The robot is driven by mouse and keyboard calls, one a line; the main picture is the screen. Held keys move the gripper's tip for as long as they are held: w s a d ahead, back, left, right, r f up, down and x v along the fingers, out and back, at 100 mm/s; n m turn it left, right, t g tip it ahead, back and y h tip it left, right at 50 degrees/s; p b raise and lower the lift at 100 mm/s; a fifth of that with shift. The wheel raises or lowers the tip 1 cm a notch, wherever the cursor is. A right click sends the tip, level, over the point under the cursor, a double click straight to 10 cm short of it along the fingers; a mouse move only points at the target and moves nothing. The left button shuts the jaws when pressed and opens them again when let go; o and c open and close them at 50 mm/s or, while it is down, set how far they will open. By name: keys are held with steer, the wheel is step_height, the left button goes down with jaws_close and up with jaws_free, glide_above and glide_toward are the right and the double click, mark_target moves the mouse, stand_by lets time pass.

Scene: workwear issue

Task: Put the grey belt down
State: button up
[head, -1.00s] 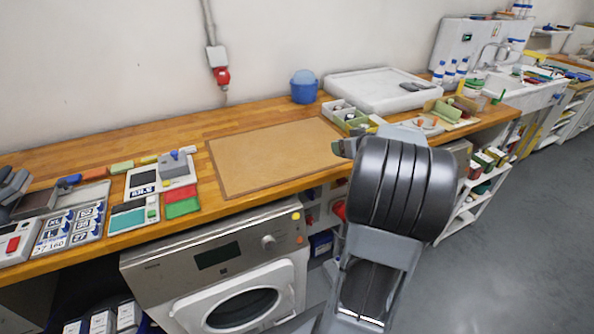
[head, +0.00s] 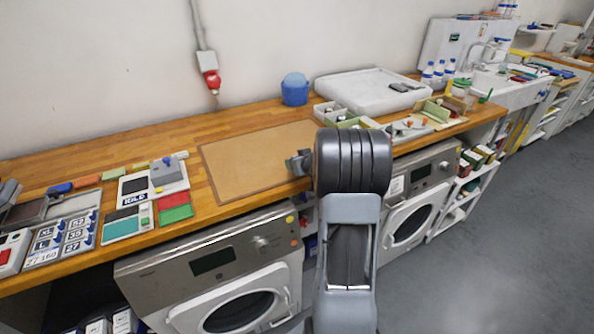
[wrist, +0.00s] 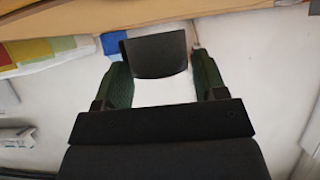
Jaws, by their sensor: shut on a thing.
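In the wrist view my gripper (wrist: 161,72) is shut on a dark, flat-looking piece, taken as the grey belt (wrist: 155,54). It spans the space between the two green-sided fingers and looks almost black here. In the head view my arm hides most of the gripper and the belt. Only a small grey part of the gripper end (head: 300,163) shows left of the arm, in front of the brown mat's right edge. The belt is not clearly visible there.
The brown mat (head: 250,160) on the wooden counter (head: 120,146) is bare. Trays, labelled tiles and coloured blocks crowd its left. A blue tub (head: 295,92) stands behind it, and a white slab (head: 368,92) and small boxes lie to its right. Washing machines (head: 215,270) stand below.

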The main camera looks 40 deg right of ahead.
steer(key=f, duration=0.3)
steer(key=shift+w+a+f, duration=0.2)
steer(key=shift+w, duration=0.05)
steer(key=shift+f, duration=0.15)
steer(key=shift+f+b, duration=0.2)
steer(key=shift+b, duration=0.2)
steer(key=o, duration=1)
steer(key=shift+r, duration=0.1)
